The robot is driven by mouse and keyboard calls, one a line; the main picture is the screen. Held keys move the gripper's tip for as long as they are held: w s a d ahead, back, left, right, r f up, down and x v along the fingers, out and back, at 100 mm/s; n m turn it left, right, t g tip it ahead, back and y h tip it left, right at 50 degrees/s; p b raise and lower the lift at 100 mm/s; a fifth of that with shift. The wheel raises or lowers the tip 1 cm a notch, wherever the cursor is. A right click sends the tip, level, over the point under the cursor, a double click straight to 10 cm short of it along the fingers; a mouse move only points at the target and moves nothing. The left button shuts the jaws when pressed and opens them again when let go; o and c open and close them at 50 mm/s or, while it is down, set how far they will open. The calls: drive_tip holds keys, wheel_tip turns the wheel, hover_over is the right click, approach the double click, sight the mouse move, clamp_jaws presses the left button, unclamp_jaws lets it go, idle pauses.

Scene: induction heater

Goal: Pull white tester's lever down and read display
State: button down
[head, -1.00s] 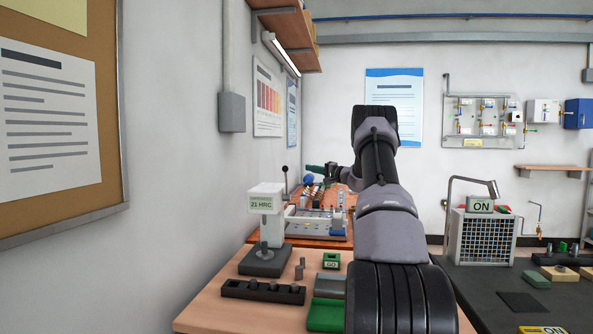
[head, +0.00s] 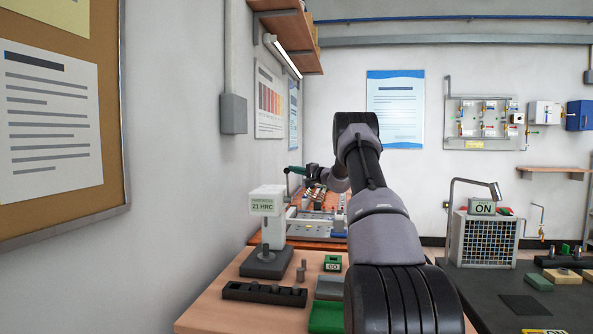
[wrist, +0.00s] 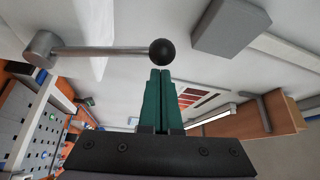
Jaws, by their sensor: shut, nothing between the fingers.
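The white tester (head: 266,222) stands on a dark base at the left of the wooden bench. Its display reads 21 HRC (head: 262,205). The lever (head: 287,187) shows upright behind the tester's right side. In the wrist view, the lever is a metal rod (wrist: 105,50) running from a round hub to a black ball knob (wrist: 162,52). My gripper (head: 291,170) has green fingers and is beside the lever's top in the head view. In the wrist view, my gripper (wrist: 160,72) is shut and empty, its tips just below the knob; contact cannot be told.
A dark block with several round samples (head: 264,293), a green GO box (head: 333,263) and green and grey trays (head: 327,316) sit on the bench. A wooden shelf (head: 291,40) juts from the left wall. A second bench with an ON unit (head: 484,234) is at right.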

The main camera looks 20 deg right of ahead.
drive_tip(key=shift+s+a+f, duration=0.1)
drive_tip(key=shift+s+a, duration=0.1)
drive_tip(key=shift+s, duration=0.05)
idle(0.3)
